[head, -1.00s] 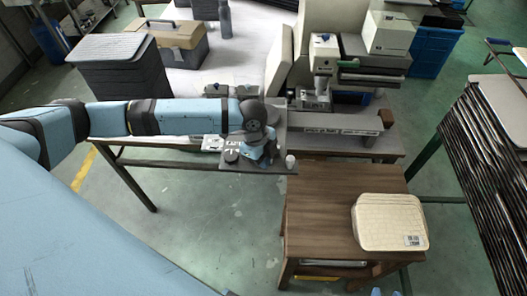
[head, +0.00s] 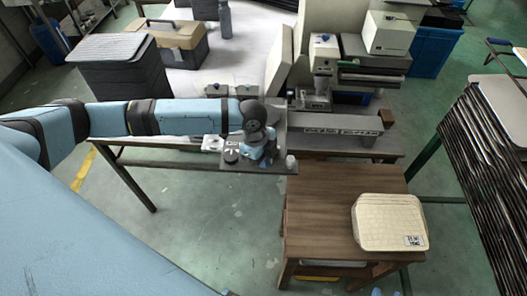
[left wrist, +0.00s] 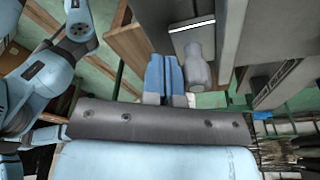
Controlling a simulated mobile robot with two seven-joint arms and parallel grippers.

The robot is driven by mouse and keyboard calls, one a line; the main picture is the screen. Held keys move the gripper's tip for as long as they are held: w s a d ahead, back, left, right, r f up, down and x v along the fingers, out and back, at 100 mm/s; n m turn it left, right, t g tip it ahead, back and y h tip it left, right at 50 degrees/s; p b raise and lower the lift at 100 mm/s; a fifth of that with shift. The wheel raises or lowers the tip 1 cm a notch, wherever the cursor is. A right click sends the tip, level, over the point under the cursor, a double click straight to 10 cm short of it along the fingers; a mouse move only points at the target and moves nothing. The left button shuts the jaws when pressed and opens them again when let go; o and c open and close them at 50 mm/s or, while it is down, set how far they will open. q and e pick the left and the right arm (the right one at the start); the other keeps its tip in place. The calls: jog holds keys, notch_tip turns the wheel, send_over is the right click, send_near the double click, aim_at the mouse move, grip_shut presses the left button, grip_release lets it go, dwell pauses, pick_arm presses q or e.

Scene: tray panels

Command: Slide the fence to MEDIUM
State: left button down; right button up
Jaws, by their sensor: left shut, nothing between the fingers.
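A long pale grey bar (head: 335,122) with dark lettering on its front lies across the bench; it looks like the fence, but I cannot read a MEDIUM mark. Left of its front end is a dark control plate (head: 230,167) with a round dial. A small pale grey knob (head: 291,161) stands at the plate's right edge. My left gripper (head: 264,161) is low over the plate, left of this knob. In the left wrist view, its blue fingers (left wrist: 165,78) are shut and empty, close beside a rounded grey knob (left wrist: 198,70); contact is unclear.
A wooden table (head: 320,215) with a cream case (head: 390,222) stands in front. A grey machine with white boxes (head: 388,33) is behind the bar. A dark stack (head: 113,68) and a toolbox (head: 178,42) are at the back left.

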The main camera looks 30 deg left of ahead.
pick_arm(q)
jog(key=shift+w, duration=0.15)
dwell(0.4)
jog(key=shift+w+a, duration=0.35)
jog(key=shift+w, duration=0.3)
jog(key=shift+w+a, duration=0.3)
jog(key=shift+w, duration=0.3)
jog(key=shift+s+d+r+p, duration=0.15)
jog(key=shift+s+d+p, duration=0.1)
jog(key=shift+s+p, duration=0.5)
notch_tip(320, 180, up, 5)
jog(key=p, duration=0.5)
jog(key=shift+w+f, duration=0.15)
jog(key=shift+f, duration=0.05)
notch_tip(320, 180, up, 2)
jog(key=shift+r, duration=0.1)
jog(key=shift+d, duration=0.1)
